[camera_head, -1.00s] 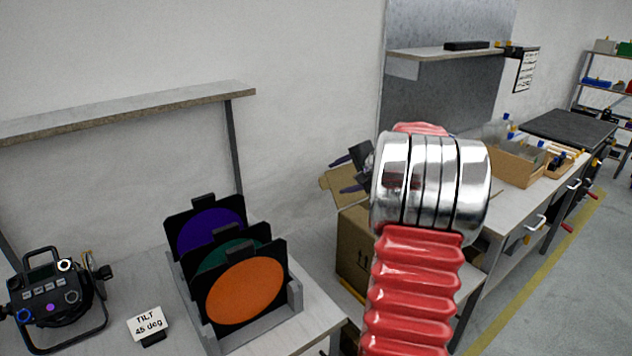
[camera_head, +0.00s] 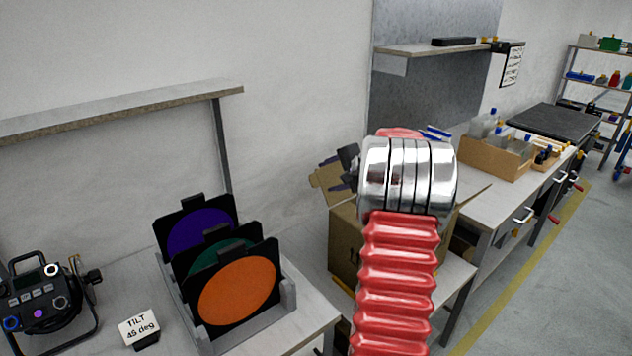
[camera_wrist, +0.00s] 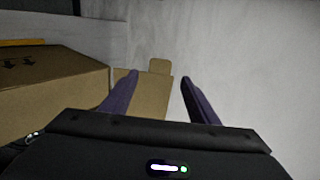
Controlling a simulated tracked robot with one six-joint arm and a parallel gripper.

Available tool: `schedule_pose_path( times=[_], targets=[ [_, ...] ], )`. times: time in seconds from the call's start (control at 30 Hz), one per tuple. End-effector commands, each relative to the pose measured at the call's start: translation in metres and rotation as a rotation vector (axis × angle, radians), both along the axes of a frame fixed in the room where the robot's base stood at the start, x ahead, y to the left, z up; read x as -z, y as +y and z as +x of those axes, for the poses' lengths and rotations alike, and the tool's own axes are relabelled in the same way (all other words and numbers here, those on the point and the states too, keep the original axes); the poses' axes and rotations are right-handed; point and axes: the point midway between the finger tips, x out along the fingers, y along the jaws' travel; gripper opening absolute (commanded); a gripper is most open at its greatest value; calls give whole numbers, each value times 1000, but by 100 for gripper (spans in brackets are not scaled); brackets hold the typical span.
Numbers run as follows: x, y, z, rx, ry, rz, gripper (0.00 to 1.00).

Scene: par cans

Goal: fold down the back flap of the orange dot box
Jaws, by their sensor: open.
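A brown cardboard box (camera_head: 343,240) stands on the bench behind my arm in the head view. One flap (camera_head: 333,197) sticks out at its upper left, and another flap (camera_head: 473,196) shows to the right of my arm. My gripper (camera_head: 324,175) is at the left flap, mostly hidden by my arm. In the wrist view my gripper (camera_wrist: 160,84) is open, its two purple fingers apart. A cardboard flap (camera_wrist: 146,92) with a small tab lies between and beyond them; I cannot tell if they touch it. The box (camera_wrist: 50,95) is at left. No orange dot shows.
A rack of dark frames with coloured discs (camera_head: 290,292) stands left of the box. A lamp (camera_head: 45,300) and a tilt sign (camera_head: 138,327) are further left. A tray of bottles (camera_head: 495,158) sits on the right bench. The wall is close behind the box.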

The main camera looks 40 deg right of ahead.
Motion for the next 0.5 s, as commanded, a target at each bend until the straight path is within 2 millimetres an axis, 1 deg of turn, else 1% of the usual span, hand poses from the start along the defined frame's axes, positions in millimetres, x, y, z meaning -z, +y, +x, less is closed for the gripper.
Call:
schedule_pose_path(
  times=[0.03,0.1,0.5],
  targets=[
    [6,0,8,-2,1,2,55],
    [12,0,16,-2,1,2,55],
    [43,-5,62,-4,0,0,55]
  ],
)
